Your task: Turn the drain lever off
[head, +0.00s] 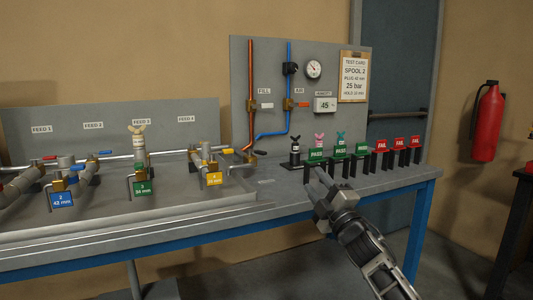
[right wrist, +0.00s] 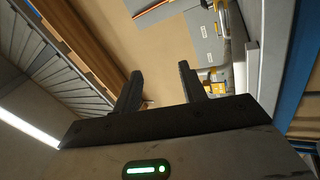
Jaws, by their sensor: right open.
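No lever is legibly marked as the drain, so I cannot tell for sure which one it is. A yellow lever (head: 222,149) shows at the pipe near Feed 4. On the upright panel (head: 340,52) are the fill valve (head: 252,105) and the air valve (head: 288,104). My right gripper (head: 315,170) is open and empty over the bench's front, near the black stands. Its two parted fingers show in the right wrist view (right wrist: 160,76). My left gripper is out of view.
Pipes with tagged spools fill the bench's left side. Green PASS stands (head: 316,155) and red FAIL stands (head: 382,145) line the right side. A gauge (head: 314,69) and test card (head: 354,78) are on the panel. A fire extinguisher (head: 487,122) hangs at right.

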